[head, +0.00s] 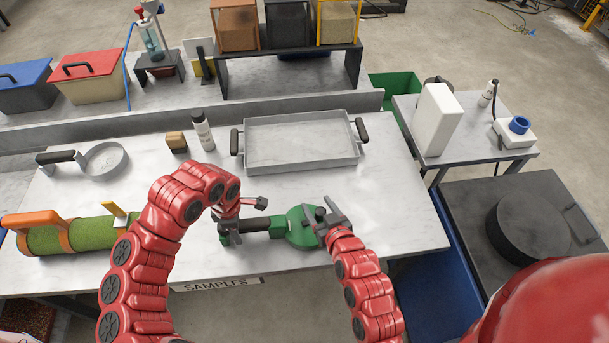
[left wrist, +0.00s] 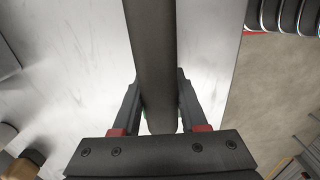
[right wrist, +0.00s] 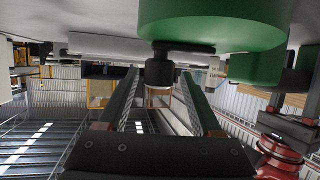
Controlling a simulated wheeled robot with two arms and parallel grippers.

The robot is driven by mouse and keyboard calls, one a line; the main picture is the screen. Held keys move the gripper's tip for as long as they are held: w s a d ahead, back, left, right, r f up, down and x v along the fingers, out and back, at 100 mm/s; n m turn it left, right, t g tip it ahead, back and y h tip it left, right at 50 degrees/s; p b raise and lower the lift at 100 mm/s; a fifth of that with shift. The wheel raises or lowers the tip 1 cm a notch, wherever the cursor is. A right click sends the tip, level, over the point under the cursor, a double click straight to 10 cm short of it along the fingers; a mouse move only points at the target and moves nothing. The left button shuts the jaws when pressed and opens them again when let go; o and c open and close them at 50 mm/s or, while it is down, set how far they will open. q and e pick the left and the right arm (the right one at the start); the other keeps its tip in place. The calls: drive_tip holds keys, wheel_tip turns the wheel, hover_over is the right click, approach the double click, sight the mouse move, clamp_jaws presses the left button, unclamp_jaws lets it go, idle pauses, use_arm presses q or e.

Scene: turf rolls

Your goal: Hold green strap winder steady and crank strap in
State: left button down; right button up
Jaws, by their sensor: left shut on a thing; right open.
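The green strap winder (head: 298,228) lies near the front edge of the white table, with a round green drum and a dark handle to its left. My left gripper (head: 228,230) is shut on that dark handle (left wrist: 152,50), which runs between its fingers in the left wrist view. My right gripper (head: 328,215) is at the drum's right side. In the right wrist view its open fingers (right wrist: 160,95) stand either side of the dark crank knob (right wrist: 159,72), below the green drum (right wrist: 210,22). A gap shows between knob and fingers. The strap cannot be made out.
A turf roll (head: 75,236) with orange straps lies at the left. A grey tray (head: 300,143), a bottle (head: 203,132), a small wooden block (head: 176,142) and a round pan (head: 104,160) stand behind. The table right of the winder is clear.

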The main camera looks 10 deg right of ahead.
drive_tip(key=shift+w+a+f+n+g+y, duration=0.15)
drive_tip(key=shift+n+g+y, duration=0.1)
drive_tip(key=shift+n+y, duration=0.35)
drive_tip(key=shift+w+n+g+y, duration=0.1)
drive_tip(key=shift+n+g+y, duration=0.15)
drive_tip(key=shift+n+y, duration=0.3)
drive_tip(key=shift+w+a+n+g+y, duration=0.1)
drive_tip(key=shift+w+n+g+y, duration=0.2)
drive_tip(key=shift+n+y, duration=0.35)
drive_tip(key=shift+w+a+n+g+y, duration=0.1)
drive_tip(key=shift+n+g+y, duration=0.3)
drive_tip(key=shift+n+y, duration=0.15)
drive_tip(key=shift+w+a+n+g+y, duration=0.1)
drive_tip(key=shift+a+n+g+y, duration=0.1)
drive_tip(key=shift+n+g+y, duration=0.4)
drive_tip(key=shift+w+a+n+g+y, duration=0.1)
drive_tip(key=shift+a+n+g+y, duration=0.1)
drive_tip(key=shift+n+g+y, duration=0.35)
drive_tip(key=shift+n+y, duration=0.4)
drive_tip(key=v, duration=1.2)
drive_tip(key=w+a+r+m+t+h, duration=0.1)
drive_tip(key=w+a+m+t+h, duration=0.4)
drive_tip(key=w+a+m, duration=0.3)
drive_tip(key=w+a+h, duration=0.1)
drive_tip(key=w+a, duration=0.1)
drive_tip(key=w, duration=0.1)
drive_tip(key=shift+w+r, duration=0.15)
drive_tip(key=shift+r, duration=0.25)
